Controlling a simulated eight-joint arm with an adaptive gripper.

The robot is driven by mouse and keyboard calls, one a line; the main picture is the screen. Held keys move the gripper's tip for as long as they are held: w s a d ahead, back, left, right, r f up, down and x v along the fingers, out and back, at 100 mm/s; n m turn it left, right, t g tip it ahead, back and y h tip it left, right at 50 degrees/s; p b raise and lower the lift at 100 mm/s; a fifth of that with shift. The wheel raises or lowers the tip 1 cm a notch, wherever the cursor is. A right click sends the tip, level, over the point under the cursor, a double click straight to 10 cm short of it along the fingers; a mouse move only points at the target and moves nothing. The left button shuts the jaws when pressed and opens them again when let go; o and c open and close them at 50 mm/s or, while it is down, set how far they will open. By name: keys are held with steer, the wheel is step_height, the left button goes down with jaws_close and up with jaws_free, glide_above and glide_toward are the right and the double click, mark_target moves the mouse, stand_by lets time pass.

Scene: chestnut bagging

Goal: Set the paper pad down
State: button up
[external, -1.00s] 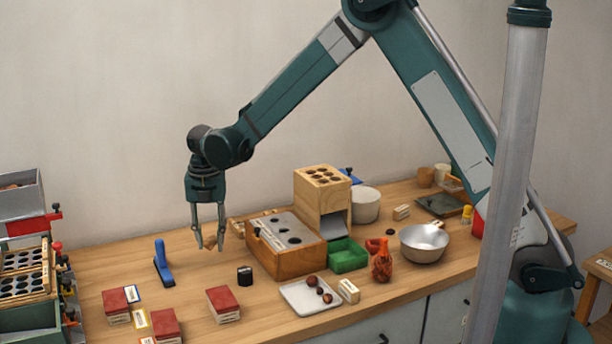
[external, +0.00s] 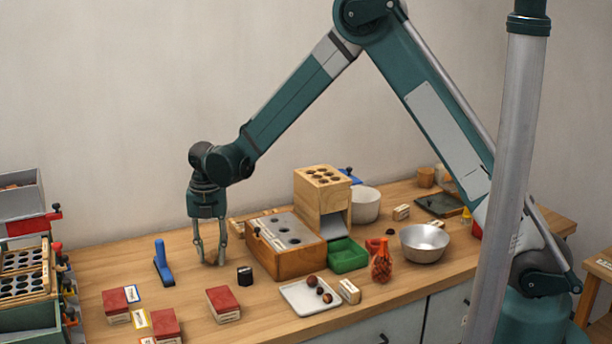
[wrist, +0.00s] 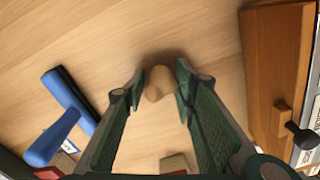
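The paper pad is a small tan, crumpled lump (wrist: 158,84) between my fingertips in the wrist view. My gripper (external: 211,261) is shut on it, with a finger against each side. It also shows in the wrist view (wrist: 160,80). In the external view my gripper points straight down, with its fingertips at or just above the bare wooden table, left of the wooden box. The pad is mostly hidden by the fingers there, and I cannot tell whether it touches the table.
The wooden box with a grey holed top (external: 287,262) is to the right. Red-topped blocks (external: 223,302) lie nearer the front edge.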

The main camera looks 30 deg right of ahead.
mark_target(212, 252)
steer(key=shift+f, duration=0.1)
steer(key=o, duration=0.7)
steer(key=shift+c, duration=0.2)
step_height(212, 252, up, 12)
steer(key=p, duration=0.2)
stand_by(0.4)
stand_by(0.5)
